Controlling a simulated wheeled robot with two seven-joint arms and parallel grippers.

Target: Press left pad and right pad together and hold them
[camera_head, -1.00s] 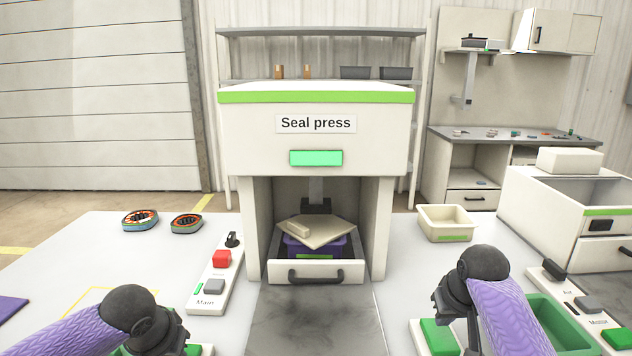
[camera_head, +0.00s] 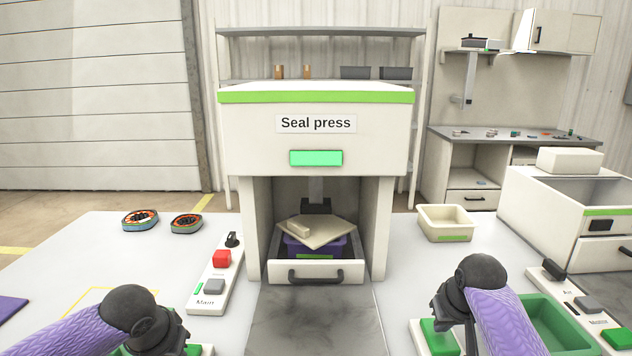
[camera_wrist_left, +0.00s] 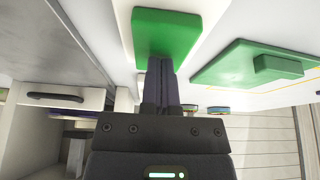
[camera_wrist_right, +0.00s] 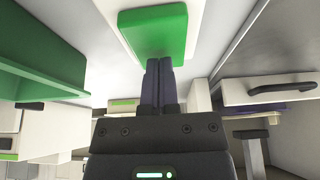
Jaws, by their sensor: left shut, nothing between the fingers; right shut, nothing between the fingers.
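The left pad, a green block on a white base, shows at the bottom of the head view (camera_head: 193,350) and in the left wrist view (camera_wrist_left: 166,32). My left gripper (camera_wrist_left: 160,62) is shut and empty, its tips at the pad's edge in that view. The right pad (camera_head: 438,340) is a matching green block, also in the right wrist view (camera_wrist_right: 153,30). My right gripper (camera_wrist_right: 158,62) is shut and empty, its tips at that pad's edge. In the head view my wrists hide both sets of fingertips. I cannot tell whether either pad is touched or pushed down.
The seal press (camera_head: 315,140) stands ahead; its open drawer (camera_head: 340,271) holds a purple container under a tilted beige plate (camera_head: 318,232). A switch panel (camera_head: 214,275) stands left of it. A green bin (camera_head: 570,325) is right of my right wrist. A beige tray (camera_head: 446,221) stands behind.

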